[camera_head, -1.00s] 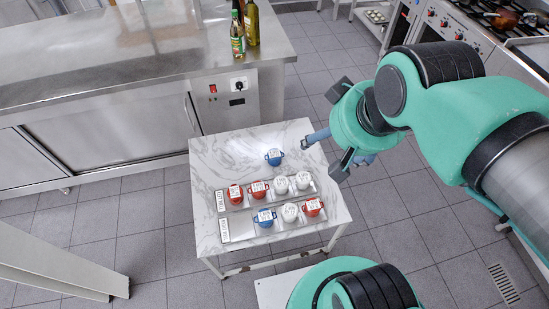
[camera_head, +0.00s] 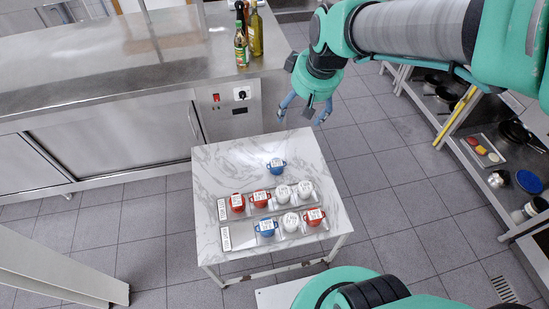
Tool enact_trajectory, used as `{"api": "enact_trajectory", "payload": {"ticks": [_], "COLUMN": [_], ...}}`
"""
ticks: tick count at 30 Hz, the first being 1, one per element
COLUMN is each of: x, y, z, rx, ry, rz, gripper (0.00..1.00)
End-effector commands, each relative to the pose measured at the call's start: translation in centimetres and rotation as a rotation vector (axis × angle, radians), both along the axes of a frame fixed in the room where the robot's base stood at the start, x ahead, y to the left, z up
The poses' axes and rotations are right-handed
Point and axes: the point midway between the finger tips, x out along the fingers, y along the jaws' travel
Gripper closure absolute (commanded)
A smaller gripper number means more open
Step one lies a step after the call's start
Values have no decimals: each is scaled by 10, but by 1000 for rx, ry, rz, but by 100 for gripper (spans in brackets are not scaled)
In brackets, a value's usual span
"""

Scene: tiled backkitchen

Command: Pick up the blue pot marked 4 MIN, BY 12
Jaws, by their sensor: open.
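Two blue pots with white labelled lids show on the marble-topped table (camera_head: 215,165). One blue pot (camera_head: 277,168) stands alone near the table's back edge. The other blue pot (camera_head: 266,229) is the leftmost pot in the front tray. The labels are too small to read, so I cannot tell which is marked 4 MIN, BY 12. My gripper (camera_head: 303,115) is open and empty, its fingers pointing down, behind the table's back edge and above and apart from the lone blue pot.
The back tray (camera_head: 222,209) holds two red pots (camera_head: 237,204) and two white pots (camera_head: 283,194). The front tray (camera_head: 226,240) also holds a white and a red pot. Bottles (camera_head: 256,35) stand on the steel counter (camera_head: 150,50). Shelves with pans (camera_head: 515,135) are at the right.

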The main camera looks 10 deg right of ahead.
Motion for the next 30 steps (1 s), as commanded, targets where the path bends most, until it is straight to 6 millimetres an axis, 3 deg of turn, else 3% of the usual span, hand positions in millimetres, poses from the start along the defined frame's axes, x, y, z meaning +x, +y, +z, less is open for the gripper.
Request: {"api": "enact_trajectory", "payload": {"ticks": [9, 17, 30], "x": [71, 121, 185], "y": [2, 2, -1], "z": [-59, -120, -248], "rx": [-15, -27, -48], "ry": [48, 82, 137], "rz": [99, 180, 313], "gripper": [22, 22, 22]}}
